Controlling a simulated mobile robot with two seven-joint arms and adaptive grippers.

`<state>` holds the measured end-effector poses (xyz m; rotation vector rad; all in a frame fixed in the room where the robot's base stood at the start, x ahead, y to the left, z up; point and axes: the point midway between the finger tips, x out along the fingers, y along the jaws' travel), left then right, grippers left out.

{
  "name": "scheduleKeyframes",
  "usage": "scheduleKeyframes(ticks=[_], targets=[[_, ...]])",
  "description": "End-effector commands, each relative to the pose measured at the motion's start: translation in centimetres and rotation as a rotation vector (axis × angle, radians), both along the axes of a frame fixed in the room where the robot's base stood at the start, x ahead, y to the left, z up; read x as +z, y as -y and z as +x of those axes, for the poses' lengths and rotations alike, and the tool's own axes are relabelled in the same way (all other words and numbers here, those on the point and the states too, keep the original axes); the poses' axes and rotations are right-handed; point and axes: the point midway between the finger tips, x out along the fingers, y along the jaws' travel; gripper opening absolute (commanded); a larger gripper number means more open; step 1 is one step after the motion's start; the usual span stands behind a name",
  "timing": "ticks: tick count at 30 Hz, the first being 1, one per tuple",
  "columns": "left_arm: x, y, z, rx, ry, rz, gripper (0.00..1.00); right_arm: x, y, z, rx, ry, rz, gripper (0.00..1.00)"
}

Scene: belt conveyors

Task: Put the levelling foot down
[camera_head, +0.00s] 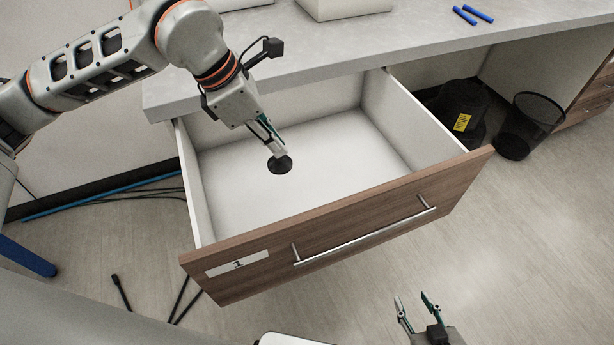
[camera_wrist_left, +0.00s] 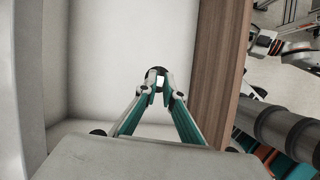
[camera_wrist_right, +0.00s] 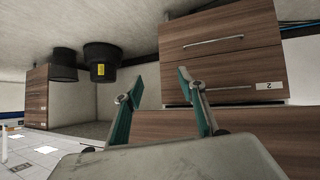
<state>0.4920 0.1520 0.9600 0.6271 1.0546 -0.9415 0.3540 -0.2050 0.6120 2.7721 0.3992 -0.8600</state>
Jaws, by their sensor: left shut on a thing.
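The levelling foot (camera_head: 280,165) is a small dark round piece, held at the tips of my left gripper (camera_head: 277,151) inside the open drawer (camera_head: 330,150). In the left wrist view the foot (camera_wrist_left: 155,70) shows as a dark rim with a pale middle between the closed fingertips, over the white drawer floor. I cannot tell whether it touches the floor. The drawer has white walls and a brown wood front (camera_head: 340,225) with a bar handle. My right gripper (camera_head: 418,300) is open and empty, in front of the drawer at lower right; its spread fingers show in the right wrist view (camera_wrist_right: 165,100).
The grey worktop (camera_head: 400,45) runs above the drawer, with two blue pens (camera_head: 472,15) and a pale box on it. A black mesh bin (camera_head: 530,122) and a dark container with a yellow label (camera_head: 462,122) stand right of the drawer. The drawer floor around the foot is clear.

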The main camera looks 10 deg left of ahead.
Motion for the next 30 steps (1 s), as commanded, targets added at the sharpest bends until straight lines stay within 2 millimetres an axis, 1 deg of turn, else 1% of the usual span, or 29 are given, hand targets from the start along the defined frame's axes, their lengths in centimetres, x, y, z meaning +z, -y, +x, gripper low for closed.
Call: scheduleKeyframes(ticks=[2, 5, 8, 21, 25, 27, 30], targets=[[0.2, 0.4, -0.1, 0.043, 0.001, -0.001, 0.00, -0.2, 0.1, -0.3, -0.001, -0.007, 0.000, 0.40], [-0.1, 0.5, -0.1, 0.081, -0.002, 0.000, 0.00, -0.3, 0.1, -0.4, -0.001, -0.010, 0.001, 0.40], [-1.3, 0.6, -0.1, 0.094, -0.005, 0.002, 0.00, -0.3, 0.1, -0.3, -0.002, -0.009, 0.002, 0.40], [-11.8, 0.5, -0.2, 0.094, -0.010, 0.002, 0.00, -0.8, 0.1, 0.0, 0.001, -0.005, -0.008, 0.40], [-14.3, 0.5, -0.1, 0.094, -0.008, 0.001, 0.00, -0.8, 0.2, 0.1, 0.000, -0.001, -0.009, 0.40], [-15.0, 0.5, -0.1, 0.094, -0.005, 0.001, 0.00, -0.7, 0.2, 0.3, 0.000, 0.003, -0.009, 0.40], [-15.6, 0.5, 0.0, 0.093, -0.004, 0.001, 0.00, -0.4, 0.2, 0.5, -0.001, 0.010, -0.010, 0.40]])
